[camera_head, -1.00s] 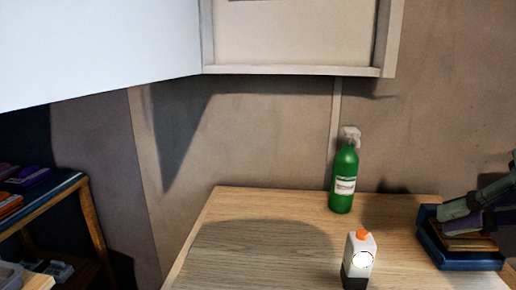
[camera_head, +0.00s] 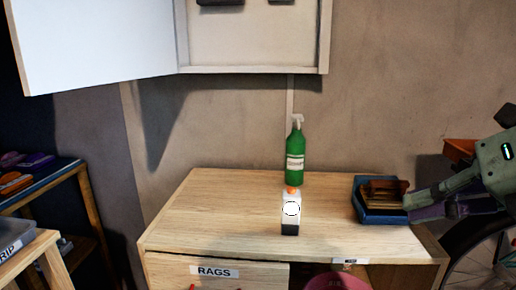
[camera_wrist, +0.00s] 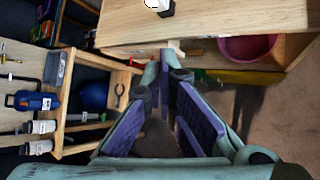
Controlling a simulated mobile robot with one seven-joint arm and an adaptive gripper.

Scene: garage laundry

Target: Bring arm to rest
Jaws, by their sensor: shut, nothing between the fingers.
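A green spray bottle (camera_head: 295,157) and a white bottle with an orange cap (camera_head: 291,212) stand on the worktop. A wall cabinet (camera_head: 252,50) hangs open above. A RAGS drawer (camera_head: 235,272) and a pink tub (camera_head: 338,283) are below. Shelving (camera_head: 60,195) stands left.

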